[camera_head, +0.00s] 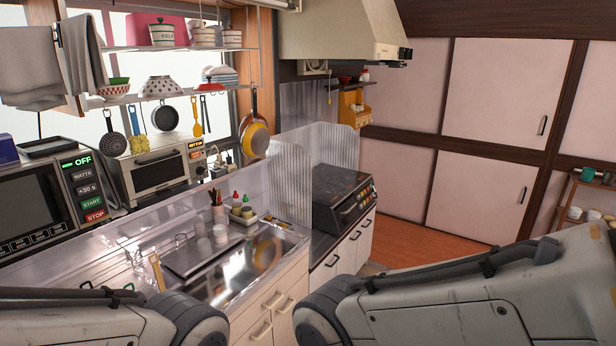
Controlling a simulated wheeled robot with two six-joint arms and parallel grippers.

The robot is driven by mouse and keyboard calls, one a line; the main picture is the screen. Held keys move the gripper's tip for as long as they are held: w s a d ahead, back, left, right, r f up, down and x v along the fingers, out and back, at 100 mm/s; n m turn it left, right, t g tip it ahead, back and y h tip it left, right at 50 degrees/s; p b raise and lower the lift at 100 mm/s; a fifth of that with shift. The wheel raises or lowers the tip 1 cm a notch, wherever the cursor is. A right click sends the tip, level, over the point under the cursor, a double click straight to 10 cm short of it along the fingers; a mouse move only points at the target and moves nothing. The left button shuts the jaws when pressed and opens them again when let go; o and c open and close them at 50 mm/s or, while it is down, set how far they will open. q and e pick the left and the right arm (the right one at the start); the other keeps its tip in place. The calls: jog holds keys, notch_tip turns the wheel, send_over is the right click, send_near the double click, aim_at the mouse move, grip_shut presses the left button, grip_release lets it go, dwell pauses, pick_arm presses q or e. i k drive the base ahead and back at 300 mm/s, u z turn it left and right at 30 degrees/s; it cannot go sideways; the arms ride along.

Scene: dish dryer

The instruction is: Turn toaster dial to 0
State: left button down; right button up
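The toaster (160,172) is a pale toaster oven with a glass door and a front handle. It stands behind the sink counter, to the right of the microwave. Its control panel is on the right of its front, with a small yellow label (195,144) at the top. A dial (199,169) shows low on that panel, too small for me to read its setting. Only grey links of my two arms show along the bottom edge, well apart from the toaster. Neither gripper is in view.
A microwave (45,195) with a lit OFF display stands at the left. Utensils and pans, including a yellow spatula (196,118), hang above the toaster. A sink (250,262) with a cup of utensils behind it lies in front. A stove (342,196) stands right, beside open floor.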

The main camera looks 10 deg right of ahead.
aim_at(199, 171)
jog(key=u, duration=0.25)
jog(key=k, duration=0.25)
jog(key=z, duration=1.2)
jog(key=i, duration=1.45)
jog(key=u, duration=0.6)
jog(key=i, duration=0.8)
jog(key=u, duration=1.35)
jog(key=i, duration=0.55)
jog(key=u, duration=0.5)
